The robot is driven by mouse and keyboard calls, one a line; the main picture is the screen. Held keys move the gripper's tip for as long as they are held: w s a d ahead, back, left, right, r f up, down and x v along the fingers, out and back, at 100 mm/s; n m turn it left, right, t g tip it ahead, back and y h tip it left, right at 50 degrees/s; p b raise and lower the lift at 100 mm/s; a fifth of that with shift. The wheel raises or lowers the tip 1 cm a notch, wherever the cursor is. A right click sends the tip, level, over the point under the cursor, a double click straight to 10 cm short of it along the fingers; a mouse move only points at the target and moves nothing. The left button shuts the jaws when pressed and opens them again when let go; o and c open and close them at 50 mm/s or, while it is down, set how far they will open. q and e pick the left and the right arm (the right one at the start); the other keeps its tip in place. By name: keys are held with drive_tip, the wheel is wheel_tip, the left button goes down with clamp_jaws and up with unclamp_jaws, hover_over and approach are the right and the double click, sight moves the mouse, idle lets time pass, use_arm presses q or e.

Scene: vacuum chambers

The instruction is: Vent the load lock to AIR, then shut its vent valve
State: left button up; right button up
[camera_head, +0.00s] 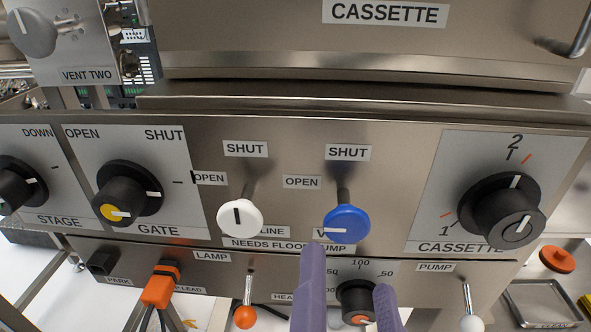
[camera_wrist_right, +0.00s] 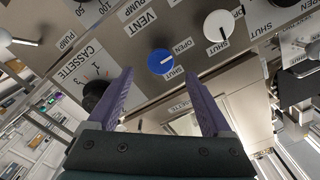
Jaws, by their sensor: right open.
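A blue round knob (camera_head: 347,223) on a short stem sits on the steel panel, with SHUT above it and OPEN to its upper left. Its white mark points left, toward the OPEN side. A label below it starts with V and is partly covered; the right wrist view shows VENT beside the blue knob (camera_wrist_right: 160,62). My right gripper (camera_head: 350,272) is open, its two purple fingers just below the knob and apart from it. In the right wrist view the knob lies between and beyond the open fingertips (camera_wrist_right: 161,78). No AIR marking is readable. My left gripper is out of view.
A white knob (camera_head: 240,217) with its mark upright stands to the left. A GATE dial (camera_head: 128,193) and a CASSETTE dial (camera_head: 503,208) flank the knobs. A numbered dial (camera_head: 358,298) sits between my fingers. Orange-tipped (camera_head: 246,317) and white-tipped (camera_head: 471,323) levers hang below.

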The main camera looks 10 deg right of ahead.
sight(347, 230)
drive_tip(key=x, duration=0.7)
drive_tip(key=shift+w+d, duration=0.1)
drive_tip(key=shift+w, duration=0.25)
clamp_jaws()
